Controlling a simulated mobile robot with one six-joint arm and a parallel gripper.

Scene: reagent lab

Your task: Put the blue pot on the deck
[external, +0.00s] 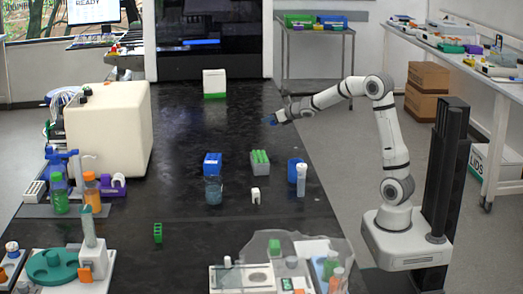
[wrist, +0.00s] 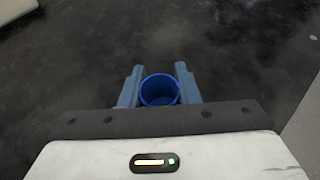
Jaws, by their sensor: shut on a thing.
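The blue pot (wrist: 160,89) sits between the two blue-grey fingers of my gripper (wrist: 159,86) in the wrist view, with its open round mouth facing the camera. My gripper (external: 277,119) is shut on it. In the external view the pot (external: 270,121) is a small dark blue shape at the end of my outstretched arm. It is over the far right part of the black bench (external: 190,125). How high it is above the surface is hard to tell. I cannot tell which surface is the deck.
A white and green box (external: 214,84) stands to the left of the gripper. Nearer the camera are a blue rack (external: 212,162), a green-topped rack (external: 260,162), a glass beaker (external: 213,191) and a white-capped tube (external: 301,180). The bench around the gripper is clear.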

